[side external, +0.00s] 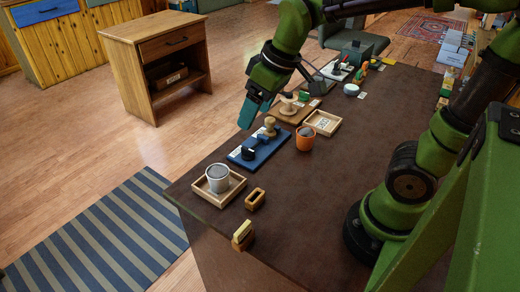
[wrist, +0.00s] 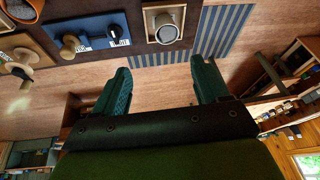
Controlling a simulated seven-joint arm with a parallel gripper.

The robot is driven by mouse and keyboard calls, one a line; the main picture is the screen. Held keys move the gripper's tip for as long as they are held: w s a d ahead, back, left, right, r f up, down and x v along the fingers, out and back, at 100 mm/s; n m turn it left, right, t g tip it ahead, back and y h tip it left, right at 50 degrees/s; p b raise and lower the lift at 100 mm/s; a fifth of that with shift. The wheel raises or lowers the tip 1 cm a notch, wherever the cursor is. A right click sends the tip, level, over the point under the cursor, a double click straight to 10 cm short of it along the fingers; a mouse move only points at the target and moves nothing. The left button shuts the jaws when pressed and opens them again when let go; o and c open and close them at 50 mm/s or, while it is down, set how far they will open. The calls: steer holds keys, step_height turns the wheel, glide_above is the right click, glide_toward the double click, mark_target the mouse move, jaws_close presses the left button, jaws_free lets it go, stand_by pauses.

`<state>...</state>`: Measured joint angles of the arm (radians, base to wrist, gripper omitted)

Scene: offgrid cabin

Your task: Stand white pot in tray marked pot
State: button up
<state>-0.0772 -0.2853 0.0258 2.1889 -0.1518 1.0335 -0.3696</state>
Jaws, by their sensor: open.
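A second wooden tray (side external: 334,127) further back holds only a pale card with writing too small to read. No label is readable on the tray around the pot. My gripper (side external: 250,113) is open and empty, raised above the table's far-left edge, apart from the pot. Its fingers are spread in the wrist view (wrist: 160,66).
An orange pot (side external: 305,138) stands before the second tray. A blue board (side external: 250,157) with knobs lies between the white pot and orange pot. Small wooden blocks (side external: 243,236) sit at the near edge. Several other items crowd the back; the table's middle is clear.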

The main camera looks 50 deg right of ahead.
steer(key=s+d+r+m+t, duration=0.1)
steer(key=s+m+t, duration=0.2)
steer(key=s+m, duration=0.2)
steer(key=shift+s+d+r+m+y, duration=0.2)
steer(key=shift+s+d+m+y, duration=0.15)
steer(key=shift+s, duration=0.8)
